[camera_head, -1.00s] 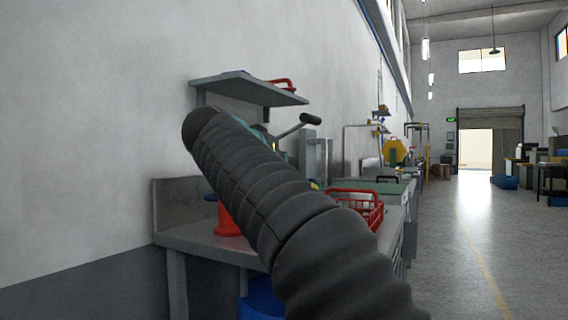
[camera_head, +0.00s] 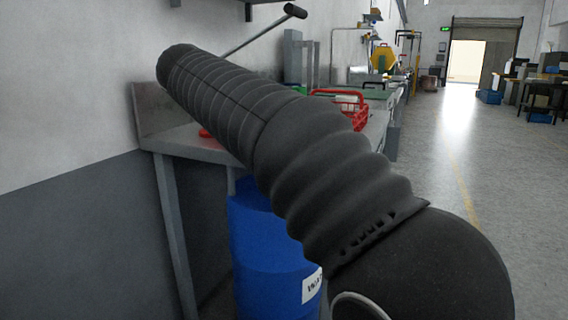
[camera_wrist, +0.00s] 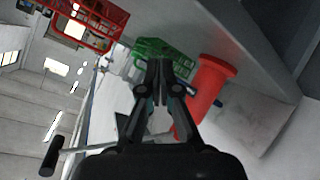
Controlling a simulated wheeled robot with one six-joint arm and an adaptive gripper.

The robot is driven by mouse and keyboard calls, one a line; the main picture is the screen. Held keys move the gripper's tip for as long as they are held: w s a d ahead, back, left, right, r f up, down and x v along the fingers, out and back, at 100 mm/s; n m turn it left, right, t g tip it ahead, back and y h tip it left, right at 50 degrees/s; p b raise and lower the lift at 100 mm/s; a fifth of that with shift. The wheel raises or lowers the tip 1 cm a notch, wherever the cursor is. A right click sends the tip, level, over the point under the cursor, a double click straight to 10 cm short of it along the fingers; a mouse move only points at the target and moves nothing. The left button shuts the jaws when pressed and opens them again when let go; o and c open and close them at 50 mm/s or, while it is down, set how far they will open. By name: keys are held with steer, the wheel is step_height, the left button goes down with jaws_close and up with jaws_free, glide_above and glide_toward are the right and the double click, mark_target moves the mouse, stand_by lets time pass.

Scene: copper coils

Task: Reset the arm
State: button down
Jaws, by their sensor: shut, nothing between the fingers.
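My gripper (camera_wrist: 160,72) shows in the wrist view, its fingers together and nothing between them. Behind its tips is a green crate (camera_wrist: 150,48), and a red flanged spool (camera_wrist: 210,85) stands to the right of the fingers. I cannot tell how far the tips are from them. In the head view my dark ribbed arm crosses the picture from lower right to upper left, over the workbench; my gripper does not show there.
The grey workbench (camera_head: 180,140) stands along the left wall. A red basket (camera_head: 352,112) sits on it and also shows in the wrist view (camera_wrist: 92,18). A blue barrel (camera_head: 262,250) stands below. A lever handle (camera_head: 265,32) rises behind my arm. The floor at right (camera_head: 440,170) is clear.

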steer(key=s+d+f+n+g+y+p, duration=0.1)
steer(key=s+d+f+g, duration=0.2)
steer(key=s+d+f, duration=0.35)
steer(key=s+d+f+n+g+y+p, duration=0.15)
steer(key=s+d+f, duration=0.25)
steer(key=s+f, duration=0.55)
steer(key=s+d+f+m+p, duration=0.1)
steer(key=s+d+f+m, duration=0.2)
steer(key=s+d, duration=0.4)
steer(key=s+d+f+m+g+y+p, duration=0.1)
steer(key=s+d+f, duration=0.4)
steer(key=s, duration=0.6)
steer(key=shift+d+f+m+p, duration=0.35)
steer(key=shift+d+m+p, duration=0.15)
steer(key=shift+d+m, duration=0.55)
steer(key=shift+s+d+g, duration=0.1)
steer(key=shift+g, duration=0.15)
